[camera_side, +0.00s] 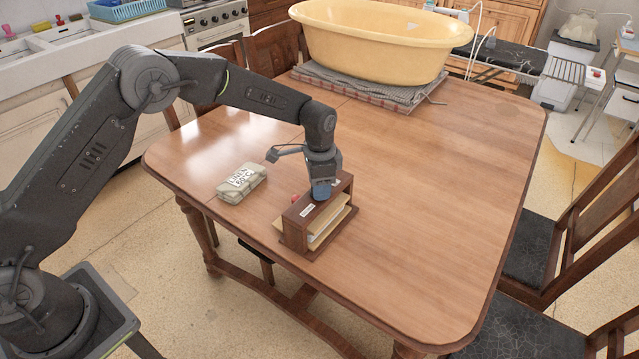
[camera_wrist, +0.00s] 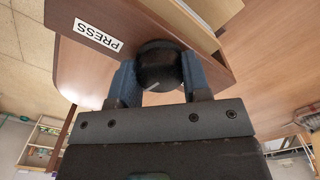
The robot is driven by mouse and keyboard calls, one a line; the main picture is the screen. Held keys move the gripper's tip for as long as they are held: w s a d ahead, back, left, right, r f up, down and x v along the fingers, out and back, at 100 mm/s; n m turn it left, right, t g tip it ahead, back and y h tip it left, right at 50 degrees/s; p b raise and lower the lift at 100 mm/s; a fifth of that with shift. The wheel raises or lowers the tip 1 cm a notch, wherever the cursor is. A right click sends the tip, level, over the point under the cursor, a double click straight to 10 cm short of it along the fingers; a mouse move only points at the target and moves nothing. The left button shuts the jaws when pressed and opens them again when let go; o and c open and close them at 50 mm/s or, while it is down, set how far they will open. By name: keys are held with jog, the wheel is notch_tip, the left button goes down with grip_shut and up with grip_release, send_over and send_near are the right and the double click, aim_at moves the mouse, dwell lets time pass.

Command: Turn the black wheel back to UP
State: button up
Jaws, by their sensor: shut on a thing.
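The black wheel (camera_wrist: 158,66) sits on the face of a small brown wooden press, beside a white label reading PRESS. In the wrist view my gripper (camera_wrist: 157,75) has one blue finger on each side of the wheel and is shut on it. A pale line mark shows on the wheel's near face. In the side view my gripper (camera_side: 321,190) reaches down onto the top of the wooden press (camera_side: 297,232), and the wheel is hidden behind it there. No UP mark is readable in either view.
A wrapped, lettered packet (camera_side: 241,183) lies left of the press. A small red thing (camera_side: 295,197) shows at the press's left side. A yellow tub (camera_side: 375,40) stands on folded cloth at the table's back. The table (camera_side: 440,190) is clear to the right.

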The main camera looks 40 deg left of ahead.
jog(key=n, duration=0.4)
jog(key=shift+r+n, duration=0.1)
jog(key=shift+n, duration=0.2)
jog(key=n, duration=0.3)
jog(key=shift+n, duration=0.4)
jog(key=n, duration=0.4)
jog(key=shift+d+n, duration=0.1)
jog(key=shift+n, duration=2)
jog(key=o, duration=0.9)
notch_tip(320, 180, up, 14)
jog(key=shift+f, duration=0.1)
